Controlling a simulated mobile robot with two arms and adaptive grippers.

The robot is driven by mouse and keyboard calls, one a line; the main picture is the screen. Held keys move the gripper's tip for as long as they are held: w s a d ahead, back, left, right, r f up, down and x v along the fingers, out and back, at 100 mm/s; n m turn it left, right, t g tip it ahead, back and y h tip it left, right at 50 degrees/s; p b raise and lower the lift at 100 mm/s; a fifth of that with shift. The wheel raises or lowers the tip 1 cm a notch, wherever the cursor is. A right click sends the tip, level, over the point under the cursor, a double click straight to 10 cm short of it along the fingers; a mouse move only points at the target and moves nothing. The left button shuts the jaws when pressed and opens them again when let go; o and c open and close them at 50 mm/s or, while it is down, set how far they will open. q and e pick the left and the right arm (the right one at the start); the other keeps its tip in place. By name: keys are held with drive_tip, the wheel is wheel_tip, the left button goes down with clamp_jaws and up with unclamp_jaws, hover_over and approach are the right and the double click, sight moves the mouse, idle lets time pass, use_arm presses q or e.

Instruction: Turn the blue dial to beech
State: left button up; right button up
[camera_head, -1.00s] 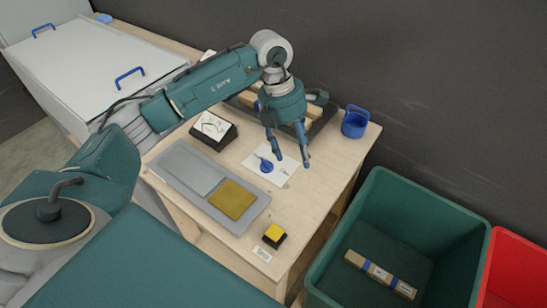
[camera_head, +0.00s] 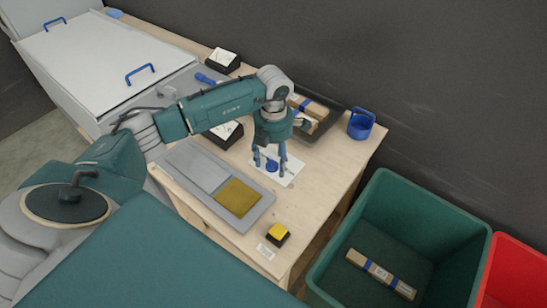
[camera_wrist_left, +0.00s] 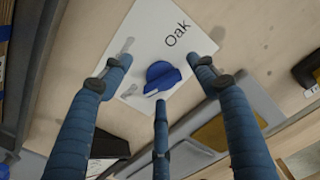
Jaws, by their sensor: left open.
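The blue dial (camera_head: 271,167) sits on a white card (camera_head: 288,172) on the wooden bench. In the left wrist view the dial (camera_wrist_left: 161,76) shows a raised grip and a white mark on its lower side. The card reads "Oak" at its upper right there; I see no readable "beech" label. My left gripper (camera_head: 269,161) points down over the dial. In the wrist view its blue fingers (camera_wrist_left: 163,70) are spread around the dial, apart from it, with nothing held. My right gripper is not in view.
A grey tray with a gold panel (camera_head: 237,197) and a yellow button (camera_head: 278,231) are in front. A dark tray with wooden pieces (camera_head: 315,108) and a blue cup (camera_head: 361,123) are behind. A green bin (camera_head: 330,255) stands right of the bench, a red bin (camera_head: 510,265) beyond.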

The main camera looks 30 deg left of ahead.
use_arm(q)
drive_tip(key=shift+f, duration=0.1)
drive_tip(key=c, duration=1.2)
drive_tip(key=shift+w+m+b, duration=0.1)
drive_tip(key=shift+m+b, duration=0.3)
drive_tip(key=shift+b, duration=0.05)
drive_tip(key=m+b, duration=0.2)
drive_tip(key=b, duration=0.1)
drive_tip(key=shift+f+m, duration=0.1)
drive_tip(key=shift+m, duration=0.3)
drive_tip(key=m+b, duration=0.2)
drive_tip(key=shift+m, duration=0.4)
drive_tip(key=m+b, duration=0.3)
drive_tip(key=m, duration=0.1)
drive_tip(key=shift+b, duration=0.35)
drive_tip(key=shift+d+r+m+b, duration=0.15)
drive_tip(key=shift+m+b, duration=0.3)
drive_tip(key=shift+m, duration=0.4)
drive_tip(key=shift+a+r+m+b, duration=0.15)
drive_tip(key=shift+m+b, duration=0.25)
drive_tip(key=shift+m, duration=0.45)
drive_tip(key=shift+d, duration=0.15)
